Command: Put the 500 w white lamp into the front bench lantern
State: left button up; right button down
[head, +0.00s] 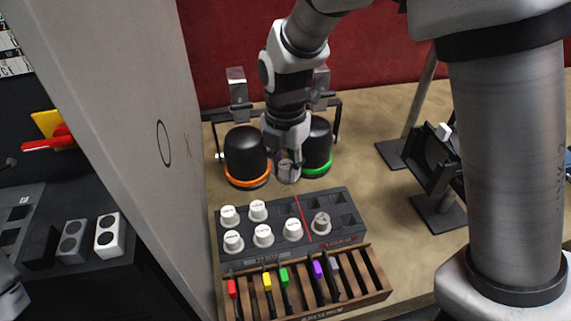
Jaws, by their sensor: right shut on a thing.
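My right gripper (288,172) points down between two black domes, behind the grey lamp tray (270,253). It is shut on a small pale thing that looks like a lamp; the fingers hide most of it, and its label cannot be read. Several white-capped lamps (263,235) stand in the tray, their print too small to read. A black lantern-like fixture (431,160) with a small white part on top stands on a flat base at the right. I cannot tell for sure that it is the front bench lantern.
One dome has an orange ring (245,153), the other a green ring (319,140). A wooden rack (368,288) with coloured-tab pieces lies in front of the tray. A tall grey panel (125,110) stands at the left. Bare bench (385,205) lies between tray and fixture.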

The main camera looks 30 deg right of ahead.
jog(key=shift+r+p, duration=2.85)
jog(key=shift+r, duration=0.25)
jog(key=shift+f, duration=0.1)
